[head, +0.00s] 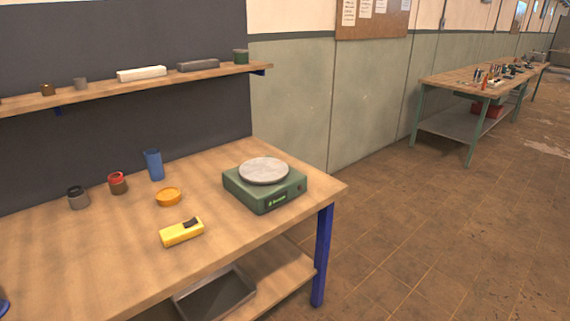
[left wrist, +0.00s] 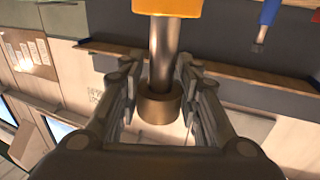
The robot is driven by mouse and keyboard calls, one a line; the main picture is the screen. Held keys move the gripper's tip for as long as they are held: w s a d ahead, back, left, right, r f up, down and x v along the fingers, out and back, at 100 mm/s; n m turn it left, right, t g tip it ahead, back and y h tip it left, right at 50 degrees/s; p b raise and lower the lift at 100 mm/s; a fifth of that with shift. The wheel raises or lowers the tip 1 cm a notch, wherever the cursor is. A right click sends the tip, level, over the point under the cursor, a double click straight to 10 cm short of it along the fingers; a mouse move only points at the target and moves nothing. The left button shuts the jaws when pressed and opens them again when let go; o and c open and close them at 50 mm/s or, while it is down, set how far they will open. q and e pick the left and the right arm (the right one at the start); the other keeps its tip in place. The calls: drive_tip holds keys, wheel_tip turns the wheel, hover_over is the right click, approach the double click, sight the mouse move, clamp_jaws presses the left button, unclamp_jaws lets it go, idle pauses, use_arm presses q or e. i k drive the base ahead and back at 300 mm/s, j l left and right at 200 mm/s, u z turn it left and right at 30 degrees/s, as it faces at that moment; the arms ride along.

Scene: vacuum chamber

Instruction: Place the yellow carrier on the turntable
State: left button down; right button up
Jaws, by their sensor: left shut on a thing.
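The turntable (head: 264,171) is a round grey plate on a green box, near the right corner of the wooden table; its plate is bare. In the left wrist view my left gripper (left wrist: 165,108) is shut on a metal stem with a brownish knob. The stem joins an orange-yellow body, which I take as the yellow carrier (left wrist: 167,6); most of it is cut off by the top edge. The head view shows neither my grippers nor this held piece. My right gripper is not in view.
On the table (head: 110,262) are a yellow device (head: 181,233), an orange dish (head: 168,197), a blue cup (head: 153,165), a red-topped jar (head: 117,183) and a dark-topped jar (head: 78,198). A shelf (head: 110,88) with small items runs above. The table front is mostly clear.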

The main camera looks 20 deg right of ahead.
sight(264, 169)
drive_tip(key=i+l, duration=0.1)
drive_tip(key=l, duration=0.3)
drive_tip(key=i+l+z, duration=0.15)
drive_tip(key=l, duration=0.2)
drive_tip(key=i+l, duration=0.1)
drive_tip(key=l, duration=0.3)
drive_tip(key=i+l+z, duration=0.1)
drive_tip(key=l, duration=0.3)
